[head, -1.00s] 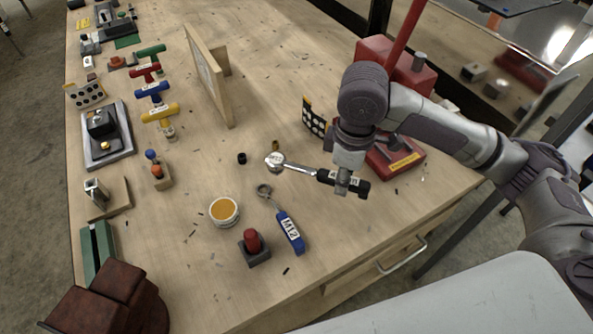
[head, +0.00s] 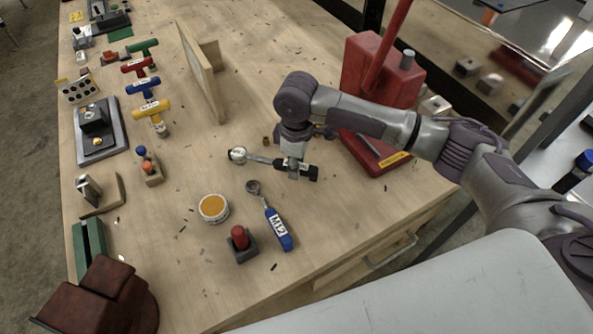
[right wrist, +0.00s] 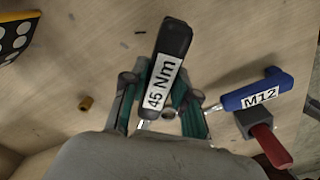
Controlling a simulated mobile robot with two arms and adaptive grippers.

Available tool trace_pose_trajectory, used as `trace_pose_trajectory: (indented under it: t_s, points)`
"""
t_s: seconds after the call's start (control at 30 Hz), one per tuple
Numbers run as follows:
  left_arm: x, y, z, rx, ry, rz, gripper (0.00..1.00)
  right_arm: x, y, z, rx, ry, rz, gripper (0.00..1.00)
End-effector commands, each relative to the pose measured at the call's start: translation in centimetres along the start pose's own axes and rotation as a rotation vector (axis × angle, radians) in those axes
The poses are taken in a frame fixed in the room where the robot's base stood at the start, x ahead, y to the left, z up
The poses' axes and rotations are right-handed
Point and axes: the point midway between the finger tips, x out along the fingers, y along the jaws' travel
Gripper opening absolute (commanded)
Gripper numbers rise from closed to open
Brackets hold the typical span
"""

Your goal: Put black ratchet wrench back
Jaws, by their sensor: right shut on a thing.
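The black ratchet wrench, with a round silver head (head: 238,154) and a black handle (head: 311,173), lies across the middle of the workbench view. My right gripper (head: 293,169) is shut on its handle. In the right wrist view the handle (right wrist: 167,62), labelled 45 Nm, sticks up from between the fingers (right wrist: 160,100). The wrench head is hidden in that view. I cannot tell whether the wrench touches the bench. My left gripper is not in view.
A blue M12 wrench (head: 278,229), a red-topped block (head: 241,242) and an orange-filled tin (head: 214,208) are close by. A red press (head: 378,75) stands behind my right arm. Coloured T-handles (head: 148,88) and a wooden panel (head: 203,75) stand farther back.

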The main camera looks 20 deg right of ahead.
Motion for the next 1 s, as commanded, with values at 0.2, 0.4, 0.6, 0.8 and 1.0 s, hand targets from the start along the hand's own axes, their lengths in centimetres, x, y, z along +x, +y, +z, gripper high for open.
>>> trace_pose_trajectory:
  t_s: [0.2,0.4,0.6,0.8,1.0]
  points:
    - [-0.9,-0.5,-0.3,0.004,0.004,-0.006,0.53,2.8,-0.1,0.1,-0.001,-0.002,-0.001,0.00]
    - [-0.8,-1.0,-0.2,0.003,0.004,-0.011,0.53,3.2,-0.1,0.1,-0.002,0.001,0.000,0.00]
    - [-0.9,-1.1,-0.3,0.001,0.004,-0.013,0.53,3.4,-0.1,0.1,-0.001,0.000,-0.001,0.00]
    - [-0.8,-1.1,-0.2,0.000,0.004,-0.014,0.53,3.5,-0.1,0.1,-0.001,-0.002,-0.001,0.54]
    - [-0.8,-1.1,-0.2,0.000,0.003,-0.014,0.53,3.5,-0.1,0.1,-0.001,-0.002,-0.001,0.54]
